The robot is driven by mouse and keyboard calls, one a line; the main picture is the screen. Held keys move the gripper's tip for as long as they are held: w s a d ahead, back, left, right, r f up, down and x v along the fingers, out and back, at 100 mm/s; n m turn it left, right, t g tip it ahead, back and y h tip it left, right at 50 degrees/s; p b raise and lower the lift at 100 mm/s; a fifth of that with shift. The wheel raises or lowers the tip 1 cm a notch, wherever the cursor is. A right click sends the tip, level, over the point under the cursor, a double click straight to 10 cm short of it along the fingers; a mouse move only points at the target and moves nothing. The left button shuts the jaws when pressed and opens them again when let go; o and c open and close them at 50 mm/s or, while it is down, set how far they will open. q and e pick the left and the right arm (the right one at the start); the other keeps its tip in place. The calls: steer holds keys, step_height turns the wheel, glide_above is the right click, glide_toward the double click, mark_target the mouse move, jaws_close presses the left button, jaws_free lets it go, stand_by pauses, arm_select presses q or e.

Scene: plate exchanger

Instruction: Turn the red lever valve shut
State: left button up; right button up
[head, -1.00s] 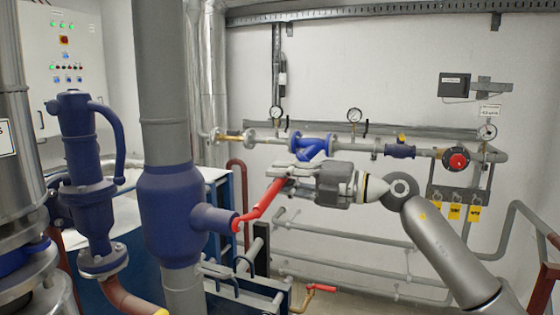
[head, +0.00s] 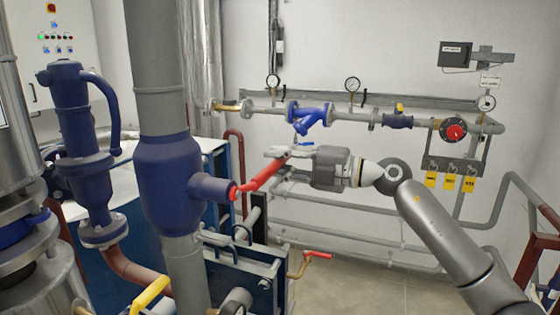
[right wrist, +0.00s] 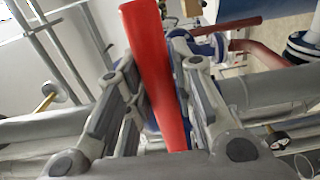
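The red lever (head: 264,175) sticks out from the short blue stub of the large blue valve body (head: 168,185) on the thick grey vertical pipe. It slants up and to the right. My right gripper (head: 284,159) is at its outer end, with a finger on each side. The lever's tip is partly hidden by the gripper. My left gripper is not in view.
A smaller red-handled valve (head: 317,255) sits low on the right. A yellow handle (head: 151,294) is at the bottom left. Behind my right arm, a wall pipe run carries gauges (head: 352,85) and a red round knob (head: 455,131). Blue pump-like equipment (head: 82,150) stands left.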

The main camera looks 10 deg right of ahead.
steer(key=o, duration=0.4)
steer(key=shift+f, duration=0.3)
steer(key=shift+r, duration=0.1)
steer(key=shift+d, duration=0.15)
steer(key=v, duration=1.1)
steer(key=shift+s+d, duration=0.25)
steer(key=shift+s, duration=0.05)
